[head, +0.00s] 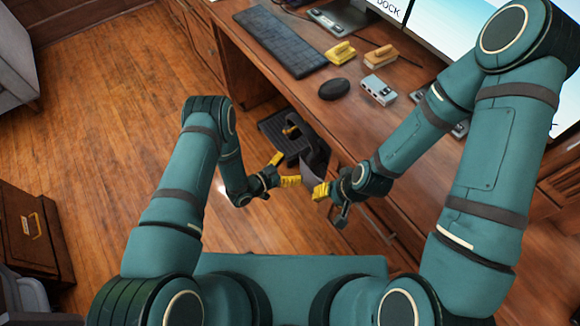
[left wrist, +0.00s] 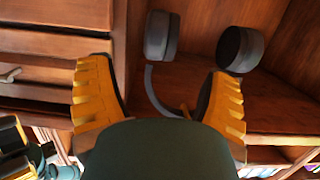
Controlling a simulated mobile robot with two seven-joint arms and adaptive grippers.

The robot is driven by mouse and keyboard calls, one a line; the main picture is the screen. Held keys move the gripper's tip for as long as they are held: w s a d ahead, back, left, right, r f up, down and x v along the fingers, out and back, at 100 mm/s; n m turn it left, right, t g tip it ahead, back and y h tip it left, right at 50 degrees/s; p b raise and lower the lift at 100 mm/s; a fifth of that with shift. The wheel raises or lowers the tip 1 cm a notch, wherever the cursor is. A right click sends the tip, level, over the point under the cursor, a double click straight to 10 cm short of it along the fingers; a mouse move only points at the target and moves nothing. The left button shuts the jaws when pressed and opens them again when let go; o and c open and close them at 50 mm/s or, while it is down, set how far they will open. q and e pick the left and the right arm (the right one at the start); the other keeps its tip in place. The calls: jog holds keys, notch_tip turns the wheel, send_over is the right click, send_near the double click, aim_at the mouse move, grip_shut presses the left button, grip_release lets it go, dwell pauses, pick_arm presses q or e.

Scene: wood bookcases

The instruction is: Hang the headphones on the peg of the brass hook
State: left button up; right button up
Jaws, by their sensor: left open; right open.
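The headphones show in the left wrist view as two dark grey ear cups (left wrist: 160,36) with a thin grey band curving down from the left cup. A small brass-coloured piece (left wrist: 185,111), probably the brass hook's peg, shows close to the band, partly hidden by my gripper's dark body. I cannot tell whether the band rests on it. My left gripper (head: 284,170) is open, its yellow fingers spread either side of the band, with the cups beyond the fingertips. My right gripper (head: 328,200) is open, lower and to the right in the head view, close to the left one.
The wooden desk (head: 300,92) carries a keyboard (head: 280,40), a black mouse (head: 334,89), yellow brushes or blocks (head: 341,52), a small grey box (head: 379,90) and monitors. A dark object (head: 275,130) is beside the desk front. Open wood floor (head: 120,110) lies left.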

pick_arm(q)
jog(key=v, duration=1.2)
jog(key=s+r+n+g+y, duration=0.7)
jog(key=s+r+n+y, duration=0.2)
jog(key=n, duration=0.3)
jog(key=shift+d+r, duration=0.25)
jog(key=shift+r, duration=0.4)
jog(key=shift+w, duration=0.1)
dwell(1.7)
jog(key=c, duration=0.6)
jog(key=shift+w+a, duration=0.1)
jog(key=shift+a, duration=0.05)
